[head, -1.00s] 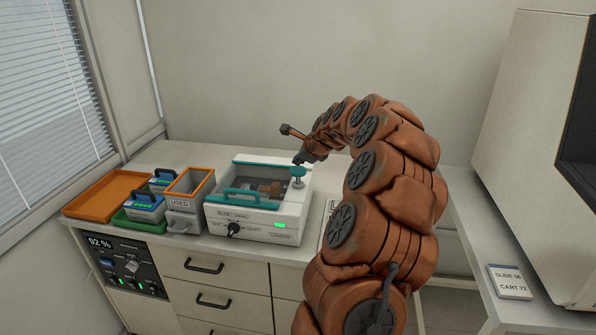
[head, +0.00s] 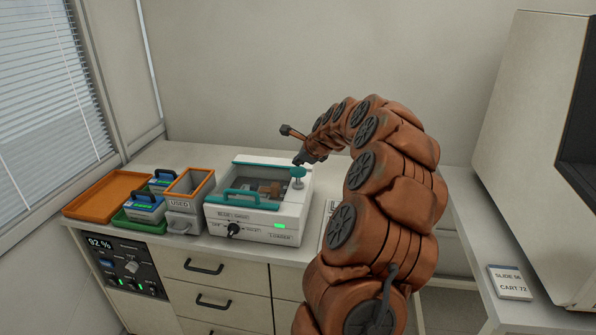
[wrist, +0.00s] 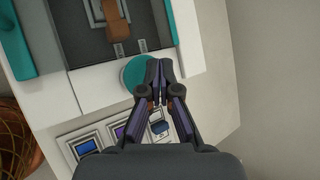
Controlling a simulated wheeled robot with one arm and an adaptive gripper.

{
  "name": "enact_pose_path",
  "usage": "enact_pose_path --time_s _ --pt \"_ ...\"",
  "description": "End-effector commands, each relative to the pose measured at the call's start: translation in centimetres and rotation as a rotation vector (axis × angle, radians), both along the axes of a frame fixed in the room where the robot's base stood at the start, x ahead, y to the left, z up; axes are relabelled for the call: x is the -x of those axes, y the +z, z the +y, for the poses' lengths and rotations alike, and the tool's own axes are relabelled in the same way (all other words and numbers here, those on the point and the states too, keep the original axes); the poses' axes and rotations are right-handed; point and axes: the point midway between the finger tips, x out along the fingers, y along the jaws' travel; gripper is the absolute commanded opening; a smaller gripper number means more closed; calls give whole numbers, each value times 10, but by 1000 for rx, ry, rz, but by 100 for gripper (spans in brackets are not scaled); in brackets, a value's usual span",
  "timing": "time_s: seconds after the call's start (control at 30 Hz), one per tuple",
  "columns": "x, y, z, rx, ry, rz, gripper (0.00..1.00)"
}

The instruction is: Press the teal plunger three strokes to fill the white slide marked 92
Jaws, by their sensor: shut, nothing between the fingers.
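The teal plunger (head: 297,172) stands on the right side of the white loader box (head: 250,228). In the wrist view its round teal cap (wrist: 138,74) is partly hidden behind my fingertips. My gripper (head: 299,160) is shut and empty, with its tips over the plunger in the head view. In the wrist view the shut fingers (wrist: 158,68) overlap the right part of the cap. I cannot tell whether they touch it. A brown piece (wrist: 118,19) lies inside the box's dark bay. I cannot make out a white slide marked 92.
Left of the box stand an orange-rimmed bin labelled USED (head: 188,187), blue-and-white cartons (head: 146,208) in a green tray, and an orange tray (head: 108,195). A card reading SLIDE and CART 72 (head: 509,282) lies on the right bench.

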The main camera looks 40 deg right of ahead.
Motion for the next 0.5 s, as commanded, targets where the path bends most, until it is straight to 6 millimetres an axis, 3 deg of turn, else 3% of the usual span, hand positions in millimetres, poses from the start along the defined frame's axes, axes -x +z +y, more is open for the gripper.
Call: enact_pose_path --time_s 0.5 --pt "-1 -9 0 -1 -1 0 0"
